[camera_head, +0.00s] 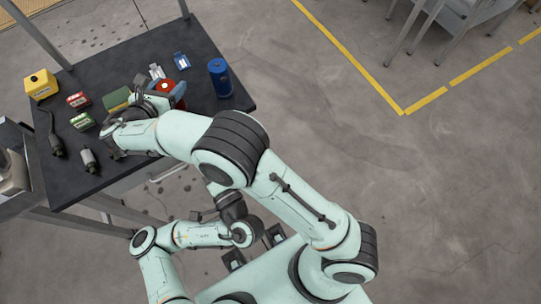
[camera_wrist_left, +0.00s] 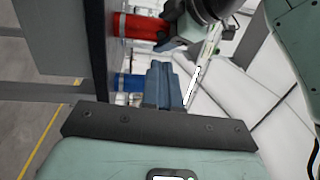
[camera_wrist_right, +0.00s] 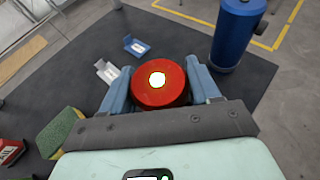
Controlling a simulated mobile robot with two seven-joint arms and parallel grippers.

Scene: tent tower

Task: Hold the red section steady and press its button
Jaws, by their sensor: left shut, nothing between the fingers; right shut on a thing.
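The red section (camera_head: 166,85) is a short red cylinder on the dark table. In the right wrist view its top faces the camera, with a round bright white button (camera_wrist_right: 157,80) in the middle. My right gripper (camera_head: 162,93) is shut on the red section, one blue finger on each side. In the left wrist view the red section (camera_wrist_left: 140,25) shows from the side, with part of my right gripper against it. My left gripper (camera_wrist_left: 164,68) is shut and empty, apart from the red section. In the head view my left fingers are hidden.
A tall blue cylinder (camera_head: 220,80) stands right of the red section. A yellow box (camera_head: 40,84), red box (camera_head: 78,100), green box (camera_head: 82,121) and grey tool (camera_head: 88,159) are at left.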

